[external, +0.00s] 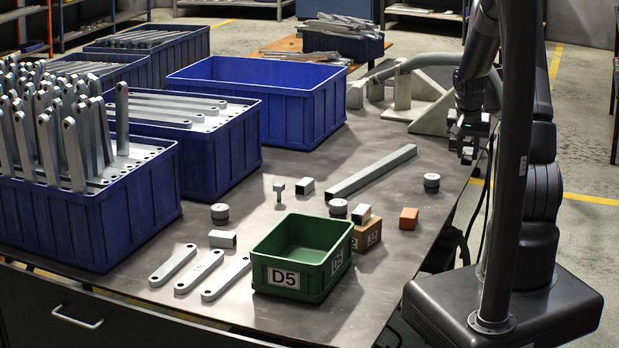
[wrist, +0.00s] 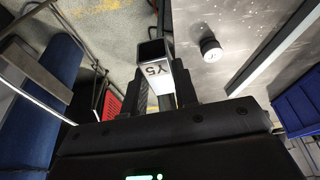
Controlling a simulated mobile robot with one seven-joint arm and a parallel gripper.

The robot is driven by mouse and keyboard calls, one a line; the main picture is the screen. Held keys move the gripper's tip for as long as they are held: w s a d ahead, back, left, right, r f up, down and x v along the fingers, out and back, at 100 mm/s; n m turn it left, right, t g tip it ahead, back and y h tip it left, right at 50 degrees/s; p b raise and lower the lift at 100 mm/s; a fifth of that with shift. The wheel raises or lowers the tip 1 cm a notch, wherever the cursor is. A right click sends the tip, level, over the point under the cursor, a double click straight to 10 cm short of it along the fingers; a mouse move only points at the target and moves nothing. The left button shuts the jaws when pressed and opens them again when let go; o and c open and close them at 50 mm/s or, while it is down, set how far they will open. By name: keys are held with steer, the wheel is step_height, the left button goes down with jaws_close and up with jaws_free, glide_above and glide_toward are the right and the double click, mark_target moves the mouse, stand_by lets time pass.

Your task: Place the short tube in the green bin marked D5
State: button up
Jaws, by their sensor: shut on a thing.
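The green bin (external: 288,278) marked D5 stands empty near the front edge of the table in the external view. In the wrist view, my gripper (wrist: 158,88) is shut on a short square tube (wrist: 155,72), pale with a Y5 label and a dark open end. In the external view, my gripper (external: 466,152) is above the table's right edge, to the right of the bin and farther back; the tube in it is hard to make out there. The bin is not seen in the wrist view.
Other short square pieces (external: 305,186) (external: 222,239), round caps (external: 432,182), an orange block (external: 408,218) and a long square tube (external: 370,172) lie on the table. A brown box (external: 368,238) stands beside the bin. Flat bars (external: 172,264) lie left of it. Blue bins (external: 222,145) line the left.

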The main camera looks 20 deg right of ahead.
steer(key=shift+a+r, duration=0.2)
steer(key=shift+r, duration=0.3)
steer(key=shift+a+r, duration=0.2)
steer(key=shift+r, duration=0.3)
steer(key=s+a+n+y, duration=0.2)
steer(key=a+n, duration=0.7)
steer(key=a, duration=2.1)
steer(key=s+a+n+y, duration=0.1)
steer(key=s+a+n, duration=0.4)
steer(key=a, duration=0.5)
steer(key=s+a+n+y, duration=0.2)
steer(key=s+a+n, duration=0.1)
steer(key=s+a, duration=0.6)
glide_toward(304, 258)
steer(key=shift+s+a+f, duration=0.65)
steer(key=shift+a+f, duration=0.1)
steer(key=shift+f, duration=0.15)
steer(key=shift+s+a+f, duration=0.6)
steer(key=shift+a+f, duration=0.15)
steer(key=shift+f, duration=0.15)
steer(key=shift+s+a+f, duration=0.65)
steer(key=shift+a+f, duration=0.1)
steer(key=shift+f, duration=0.15)
